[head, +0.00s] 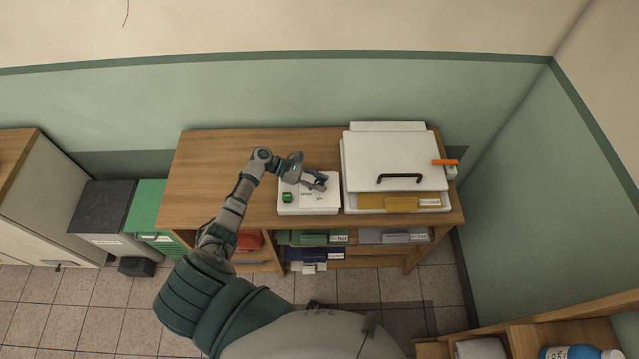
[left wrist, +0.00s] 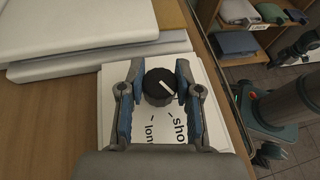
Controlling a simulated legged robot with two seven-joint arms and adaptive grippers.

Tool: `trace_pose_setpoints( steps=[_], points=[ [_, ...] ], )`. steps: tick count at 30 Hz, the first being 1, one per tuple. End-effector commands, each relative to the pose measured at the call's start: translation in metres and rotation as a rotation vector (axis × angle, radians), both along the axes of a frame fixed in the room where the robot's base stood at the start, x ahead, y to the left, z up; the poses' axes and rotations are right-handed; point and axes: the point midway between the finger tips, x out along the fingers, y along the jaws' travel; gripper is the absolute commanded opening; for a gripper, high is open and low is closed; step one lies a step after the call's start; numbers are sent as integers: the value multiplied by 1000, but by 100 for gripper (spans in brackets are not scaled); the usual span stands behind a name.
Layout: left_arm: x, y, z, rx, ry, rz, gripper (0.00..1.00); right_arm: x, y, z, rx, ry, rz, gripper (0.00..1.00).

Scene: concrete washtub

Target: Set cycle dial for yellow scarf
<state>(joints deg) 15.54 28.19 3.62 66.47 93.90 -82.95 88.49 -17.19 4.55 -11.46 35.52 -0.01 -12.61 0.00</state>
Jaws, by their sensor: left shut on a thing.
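The cycle dial (left wrist: 158,88) is a round black knob with a white pointer line, seen in the left wrist view. It stands on a white control panel (left wrist: 108,85) printed with "short" and "long", both partly cut off. The pointer slants toward the lower right. My left gripper (left wrist: 160,90) has a finger on each side of the dial and is shut on it. In the head view my left gripper (head: 319,182) covers the dial on the white panel (head: 293,208). A folded yellow cloth (head: 400,204) with a label lies at the front of the white tub.
The tub has a white lid (head: 385,155) with a black handle and an orange lever (head: 445,162) at its right. A green button (head: 287,197) is on the panel. Labelled folded cloths lie on shelves below the wooden counter (head: 205,165), whose left part is clear.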

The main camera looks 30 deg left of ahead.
Motion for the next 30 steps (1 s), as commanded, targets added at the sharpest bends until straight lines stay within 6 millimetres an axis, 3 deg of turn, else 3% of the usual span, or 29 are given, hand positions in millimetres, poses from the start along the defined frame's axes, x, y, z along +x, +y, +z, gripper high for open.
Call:
trace_pose_setpoints(
  steps=[20, 21, 23, 24, 30],
  points=[
    [1, 1, 1, 3, -2, -55, 0, 0, 0, -5, 0, 0, 0, 0],
    [1, 1, 1, 3, -2, -55, 41, 0, 0, -5, 0, 1, 0, 0],
    [1, 1, 1, 3, -2, -55, 56, 0, 0, -5, 0, 0, 0, 0],
    [1, 1, 1, 3, -2, -56, 60, 0, 0, -5, 0, 1, 0, 0],
    [0, 1, 0, 2, -1, -58, 60, 0, 0, -5, 0, 0, 0, 0]
  ],
)
